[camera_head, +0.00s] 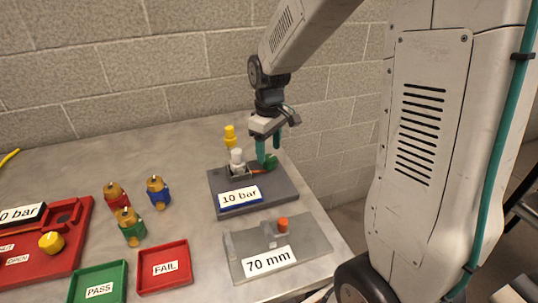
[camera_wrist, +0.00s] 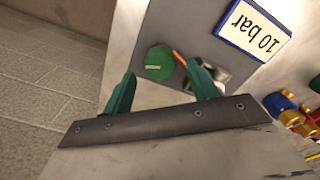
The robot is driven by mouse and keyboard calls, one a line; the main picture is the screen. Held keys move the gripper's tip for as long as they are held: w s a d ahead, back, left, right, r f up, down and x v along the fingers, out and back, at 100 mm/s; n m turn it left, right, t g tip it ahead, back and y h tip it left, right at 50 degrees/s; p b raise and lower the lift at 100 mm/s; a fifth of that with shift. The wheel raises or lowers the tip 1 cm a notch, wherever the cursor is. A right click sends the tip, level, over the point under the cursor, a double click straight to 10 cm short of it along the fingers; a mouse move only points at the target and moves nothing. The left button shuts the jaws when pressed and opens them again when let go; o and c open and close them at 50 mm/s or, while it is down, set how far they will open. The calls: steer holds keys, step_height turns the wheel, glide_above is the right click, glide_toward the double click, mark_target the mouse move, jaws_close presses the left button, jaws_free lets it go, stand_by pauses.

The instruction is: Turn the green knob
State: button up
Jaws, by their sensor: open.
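The green knob (camera_head: 270,161) is on the right part of a dark grey block labelled "10 bar" (camera_head: 255,201). In the wrist view the round knob (camera_wrist: 159,62), with a pale line on its face, lies ahead of and between my two green fingers. My gripper (camera_head: 267,147) points down over the block, close to the knob; it also shows in the wrist view (camera_wrist: 160,84), open and empty. An orange pointer (camera_wrist: 179,57) is beside the knob. I cannot tell whether a finger touches the knob.
A white and a yellow fitting (camera_head: 230,136) stand left of my gripper. A grey "70 mm" plate (camera_head: 318,240) with an orange knob lies in front. Several brass-topped pieces (camera_head: 157,192), a green PASS tray (camera_head: 112,270) and a red FAIL tray (camera_head: 183,254) are left. A block wall is behind.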

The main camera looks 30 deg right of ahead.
steer(key=shift+f, duration=1.45)
steer(key=c, duration=1)
steer(key=m, duration=0.5)
steer(key=shift+m, duration=0.4)
steer(key=m, duration=0.6)
steer(key=shift+r, duration=0.1)
steer(key=shift+w+m, duration=0.1)
steer(key=shift+m, duration=0.2)
